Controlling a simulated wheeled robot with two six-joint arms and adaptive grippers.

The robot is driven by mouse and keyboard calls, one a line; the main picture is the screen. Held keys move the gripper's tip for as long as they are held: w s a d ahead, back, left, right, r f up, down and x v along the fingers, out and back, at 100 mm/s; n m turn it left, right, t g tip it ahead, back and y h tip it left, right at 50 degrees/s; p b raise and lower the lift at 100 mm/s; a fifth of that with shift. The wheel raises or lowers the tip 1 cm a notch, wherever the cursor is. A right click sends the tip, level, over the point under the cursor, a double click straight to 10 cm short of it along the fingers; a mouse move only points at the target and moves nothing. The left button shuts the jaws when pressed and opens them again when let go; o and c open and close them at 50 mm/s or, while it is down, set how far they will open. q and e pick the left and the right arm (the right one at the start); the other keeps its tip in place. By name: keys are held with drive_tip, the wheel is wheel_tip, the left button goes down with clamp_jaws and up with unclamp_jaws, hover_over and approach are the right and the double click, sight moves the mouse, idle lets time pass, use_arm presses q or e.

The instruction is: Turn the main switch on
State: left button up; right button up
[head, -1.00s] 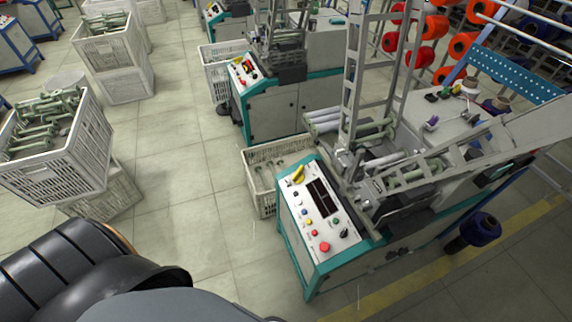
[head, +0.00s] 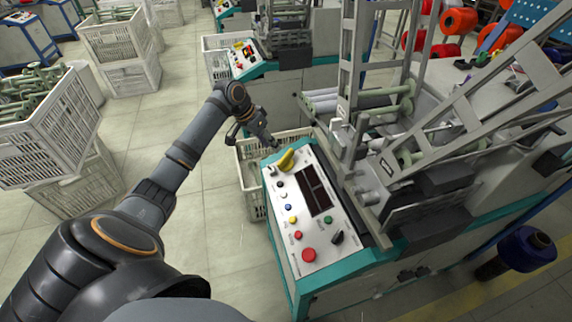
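The control panel (head: 318,232) of the nearest winding machine is a sloped white face with a teal border. A black rotary switch (head: 337,238) sits near its lower right, below a green button (head: 328,220). A yellow handle-like piece (head: 286,160) is at the panel's top end. I cannot read which one is labelled the main switch. My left gripper (head: 273,146) is just beyond the panel's top left corner, near the yellow piece and apart from the black switch. Its fingers are too small to judge. My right gripper is out of view.
A large red button (head: 308,255), smaller buttons and a dark display (head: 316,187) share the panel. A white crate (head: 250,190) stands against the machine's left side. Metal frame bars rise right of the panel. Stacked crates (head: 60,125) stand at left.

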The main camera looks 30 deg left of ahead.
sight(281, 160)
use_arm(q)
drive_tip(key=b+x, duration=0.1)
drive_tip(key=x, duration=0.8)
drive_tip(key=shift+f, duration=0.2)
drive_tip(key=shift+w+d+f, duration=0.1)
drive_tip(key=shift+f, duration=0.2)
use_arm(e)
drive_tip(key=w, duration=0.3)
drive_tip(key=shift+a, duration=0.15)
use_arm(q)
clamp_jaws()
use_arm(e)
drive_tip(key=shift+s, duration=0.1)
